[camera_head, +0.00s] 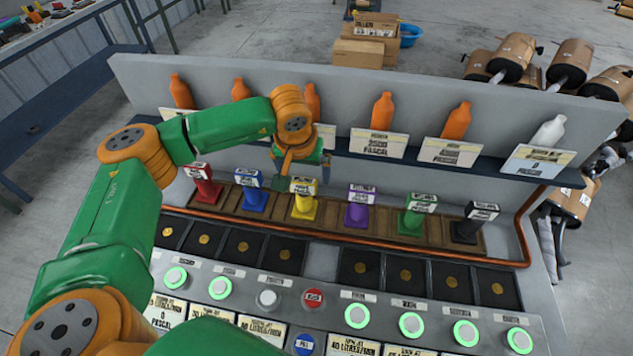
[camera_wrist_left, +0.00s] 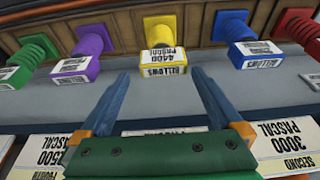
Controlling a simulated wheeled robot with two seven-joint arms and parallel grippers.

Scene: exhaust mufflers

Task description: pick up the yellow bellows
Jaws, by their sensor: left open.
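In the left wrist view the yellow bellows (camera_wrist_left: 163,55) is at top centre, just beyond the fingertips. My left gripper (camera_head: 290,180) is just behind and above it in the head view. In the left wrist view my left gripper (camera_wrist_left: 160,74) has its blue fingers apart, pointing toward the bellows, with nothing between them. My right gripper is in neither view.
The blue bellows (camera_head: 250,197) and purple bellows (camera_head: 359,212) stand on either side of the yellow one; red, green and black ones stand farther out. Behind is a shelf with orange bottles (camera_head: 382,112) and label cards. A button panel (camera_head: 240,300) lies in front.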

